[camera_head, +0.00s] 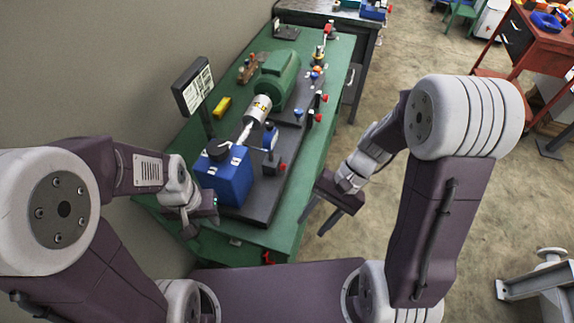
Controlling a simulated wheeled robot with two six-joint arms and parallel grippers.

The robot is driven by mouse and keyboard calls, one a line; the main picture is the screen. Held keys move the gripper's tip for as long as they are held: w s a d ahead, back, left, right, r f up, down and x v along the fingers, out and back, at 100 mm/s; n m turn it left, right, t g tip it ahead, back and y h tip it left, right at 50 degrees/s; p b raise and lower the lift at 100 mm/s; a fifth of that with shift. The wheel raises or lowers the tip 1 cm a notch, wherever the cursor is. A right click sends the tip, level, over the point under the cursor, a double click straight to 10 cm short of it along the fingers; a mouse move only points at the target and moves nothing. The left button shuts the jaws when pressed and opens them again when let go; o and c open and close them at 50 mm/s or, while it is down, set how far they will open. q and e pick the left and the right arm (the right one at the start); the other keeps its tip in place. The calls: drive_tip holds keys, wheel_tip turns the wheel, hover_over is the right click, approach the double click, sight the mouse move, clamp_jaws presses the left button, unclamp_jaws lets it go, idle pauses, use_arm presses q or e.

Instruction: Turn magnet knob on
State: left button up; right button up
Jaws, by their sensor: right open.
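A blue box (226,180) with a dark round part on top stands at the near end of the green table (270,236). Behind it are a silver cylinder (257,108) and a green motor (277,78). Small red knobs (283,167) show along the right side of the dark base plate; I cannot tell which part is the magnet knob. My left gripper (200,221) is just left of the blue box at its near corner; its jaw gap is unclear. My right gripper (322,218) is open and empty, pointing down, right of the table edge.
A sign on a post (193,86) stands at the table's left side. A yellow block (222,106) lies near it. A wall is close on the left. A red cabinet (538,50) stands far right. The floor right of the table is mostly clear.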

drive_tip(key=w+a+m+y, duration=0.3)
drive_tip(key=w+m+y, duration=0.1)
drive_tip(key=y, duration=0.1)
drive_tip(key=m+t+y+b, duration=0.2)
drive_tip(key=m+t+y, duration=0.3)
drive_tip(key=m+t, duration=0.55)
approach(282, 167)
drive_tip(key=shift+n, duration=0.25)
drive_tip(key=x, duration=0.5)
drive_tip(key=f+x, duration=0.1)
drive_tip(key=x, duration=0.1)
drive_tip(key=shift+w+p, duration=0.35)
drive_tip(key=shift+w, duration=0.05)
clamp_jaws()
